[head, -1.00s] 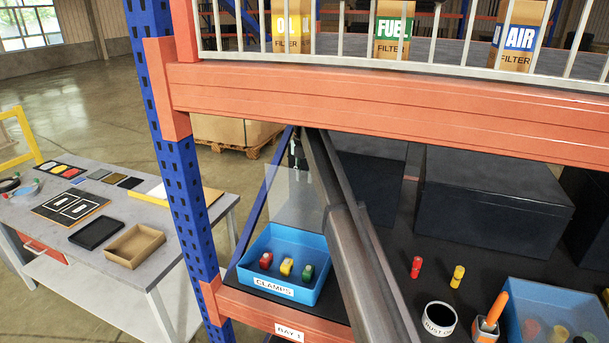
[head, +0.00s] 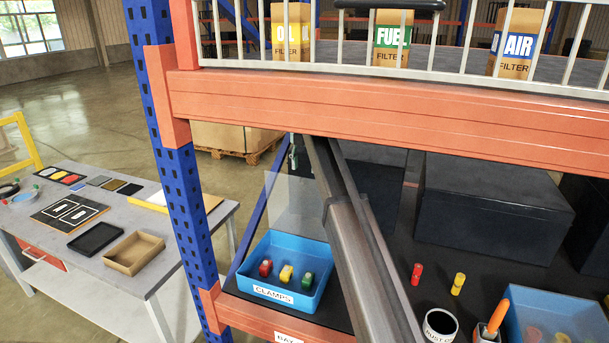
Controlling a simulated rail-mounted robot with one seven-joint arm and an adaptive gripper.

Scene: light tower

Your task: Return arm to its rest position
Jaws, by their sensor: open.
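My gripper is not clearly identifiable in the head view, so its jaws and anything between them cannot be seen. A dark, round-ended bar (head: 390,5) shows at the top edge, in front of the upper shelf's rail; I cannot tell what it belongs to. A grey metal sectioned bar (head: 362,240) runs from the bottom centre up to the underside of the orange beam (head: 400,105). I cannot tell whether it is part of my arm.
A blue clamps bin (head: 256,289) with red, yellow and green items sits on the lower shelf. Filter boxes (head: 392,38) stand behind the white rail above. A large dark case (head: 490,200) is at right. A workbench (head: 150,225) and blue upright (head: 177,180) are at left.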

